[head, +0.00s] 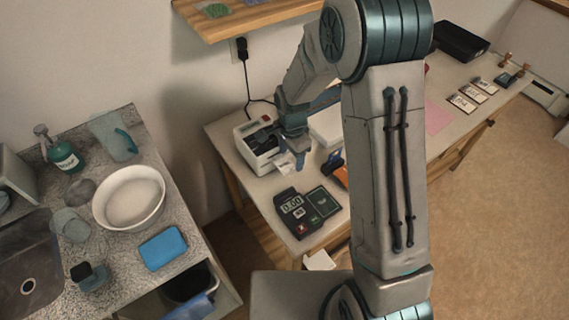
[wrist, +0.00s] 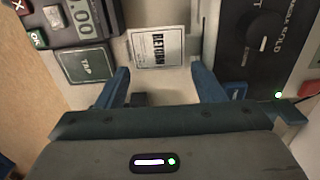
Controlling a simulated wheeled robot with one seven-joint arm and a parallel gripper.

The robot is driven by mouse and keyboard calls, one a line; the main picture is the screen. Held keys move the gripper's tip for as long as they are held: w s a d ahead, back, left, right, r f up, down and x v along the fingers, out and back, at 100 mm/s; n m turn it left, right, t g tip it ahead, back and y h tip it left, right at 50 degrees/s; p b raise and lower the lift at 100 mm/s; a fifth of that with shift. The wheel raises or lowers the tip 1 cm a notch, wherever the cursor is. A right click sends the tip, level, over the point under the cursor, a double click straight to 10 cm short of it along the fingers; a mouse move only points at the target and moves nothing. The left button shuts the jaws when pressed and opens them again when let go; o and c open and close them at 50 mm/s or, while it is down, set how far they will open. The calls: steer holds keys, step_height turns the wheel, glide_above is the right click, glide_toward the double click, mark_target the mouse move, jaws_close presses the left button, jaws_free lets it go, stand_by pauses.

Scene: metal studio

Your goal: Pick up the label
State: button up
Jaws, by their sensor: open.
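The label (wrist: 157,46) is a small white rectangle with a dark printed band reading like "RETURN". It lies at the side of the white label printer (wrist: 228,70), whose body and dark dial fill the right of the wrist view. My gripper (wrist: 160,76) is open, with its two blue fingers on either side of the label's near end and nothing held. In the head view, my gripper (head: 297,152) hangs just in front of the printer (head: 252,159), and the label (head: 285,168) shows below it at the printer's front. Whether the fingers touch the label cannot be told.
A dark card terminal (head: 305,213) lies on the table close to the label; it also shows in the wrist view (wrist: 82,30). An orange and black object (head: 336,168) is partly hidden by my arm. A pink sheet (head: 437,118) and several cards lie farther right.

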steer(key=shift+f+b, duration=0.25)
steer(key=shift+b, duration=0.1)
steer(key=shift+c, duration=0.3)
steer(key=c, duration=0.7)
